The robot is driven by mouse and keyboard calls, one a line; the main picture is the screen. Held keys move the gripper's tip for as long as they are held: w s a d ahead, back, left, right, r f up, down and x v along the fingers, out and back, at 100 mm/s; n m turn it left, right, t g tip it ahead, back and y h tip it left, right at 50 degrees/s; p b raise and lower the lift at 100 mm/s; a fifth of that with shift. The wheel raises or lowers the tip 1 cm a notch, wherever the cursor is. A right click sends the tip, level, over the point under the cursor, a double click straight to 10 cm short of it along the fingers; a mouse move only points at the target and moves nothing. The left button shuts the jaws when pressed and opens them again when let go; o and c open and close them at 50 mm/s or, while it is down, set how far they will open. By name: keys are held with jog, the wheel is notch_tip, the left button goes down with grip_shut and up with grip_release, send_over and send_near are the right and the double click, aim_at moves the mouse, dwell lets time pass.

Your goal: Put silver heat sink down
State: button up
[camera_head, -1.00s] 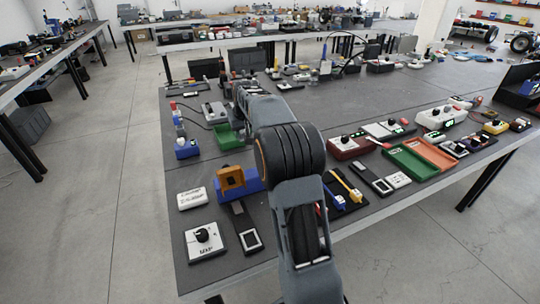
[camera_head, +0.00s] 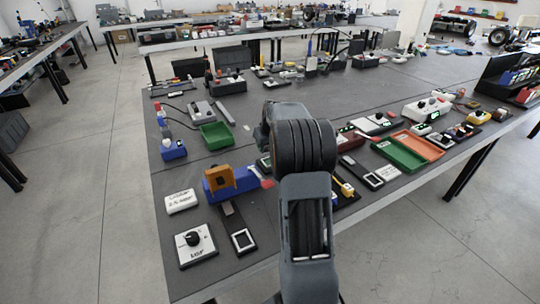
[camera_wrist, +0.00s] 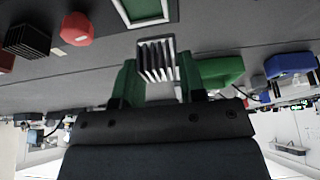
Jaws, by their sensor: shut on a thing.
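The silver heat sink (camera_wrist: 157,60), a small finned block, shows in the wrist view between the green fingers of my gripper (camera_wrist: 154,78). My gripper is shut on it. The table surface lies beyond it, and I cannot tell whether the heat sink touches it. In the head view my own arm hides both the gripper and the heat sink.
In the head view a green tray (camera_head: 216,136) and a blue block (camera_head: 218,190) stand left of my arm.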

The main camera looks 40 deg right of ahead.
jog(key=f, duration=0.1)
jog(key=d+f, duration=0.1)
jog(key=f, duration=0.1)
jog(key=shift+s+d+f, duration=0.15)
jog(key=shift+s+f, duration=0.2)
jog(key=shift+s, duration=0.05)
jog(key=shift+f, duration=0.55)
jog(key=o, duration=0.7)
jog(key=shift+f, duration=0.1)
jog(key=shift+o, duration=1.4)
jog(key=shift+r, duration=0.2)
jog(key=v, duration=1.2)
jog(key=shift+w, duration=0.1)
